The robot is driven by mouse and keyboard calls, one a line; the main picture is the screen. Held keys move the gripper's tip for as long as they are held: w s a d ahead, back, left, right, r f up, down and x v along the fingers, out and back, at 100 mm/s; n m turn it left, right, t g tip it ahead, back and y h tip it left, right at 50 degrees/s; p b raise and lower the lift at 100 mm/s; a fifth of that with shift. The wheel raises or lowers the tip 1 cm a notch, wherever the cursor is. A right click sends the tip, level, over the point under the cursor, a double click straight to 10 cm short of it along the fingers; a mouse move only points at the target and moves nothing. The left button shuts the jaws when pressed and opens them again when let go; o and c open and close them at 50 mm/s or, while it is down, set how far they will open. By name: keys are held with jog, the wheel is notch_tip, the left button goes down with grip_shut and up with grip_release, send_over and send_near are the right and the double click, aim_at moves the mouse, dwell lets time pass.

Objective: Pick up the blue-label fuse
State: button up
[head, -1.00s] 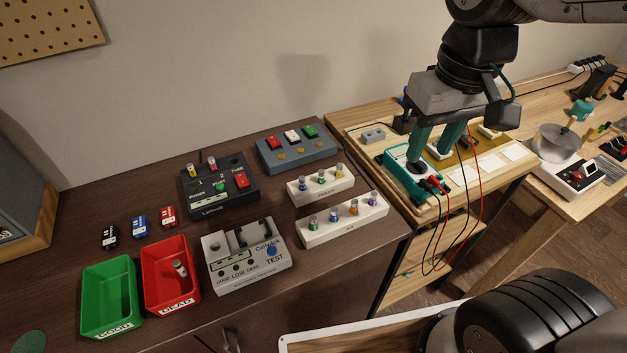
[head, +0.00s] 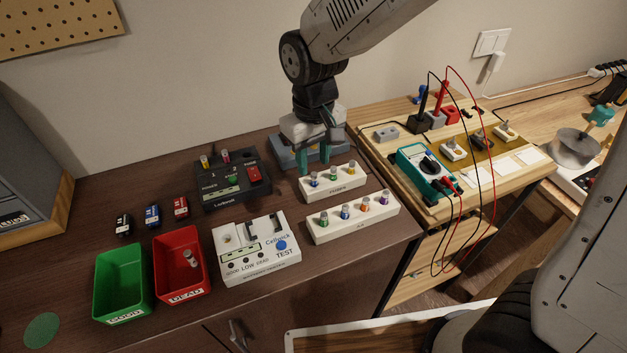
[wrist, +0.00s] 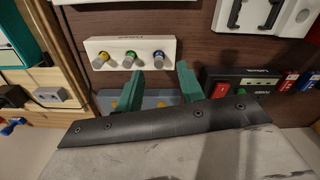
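A grey fuse with a blue band (head: 314,180) stands upright at the left end of the rear white rack (head: 340,188). In the wrist view the blue-banded fuse (wrist: 158,57) is the rightmost of three, beside a green one (wrist: 128,59) and a yellow one (wrist: 98,60). My gripper (head: 314,168) points down behind and above the rack's left part. In the wrist view my gripper (wrist: 161,76) is open, its teal fingers apart and nothing between them. The blue-banded fuse lies just beyond the fingertips, roughly in line with the gap.
A front white rack (head: 350,228) holds several coloured pieces, one also blue. A grey box (head: 284,150) is partly hidden behind my gripper. The black device (head: 215,198) stands left, the white tester (head: 262,262) in front. Red (head: 165,285) and green bins (head: 108,305) stand farther left.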

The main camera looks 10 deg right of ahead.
aim_at(314, 174)
notch_tip(314, 174, down, 4)
jog(key=shift+r, duration=0.1)
jog(key=shift+d, duration=0.1)
grip_shut()
jog(key=shift+r, duration=0.15)
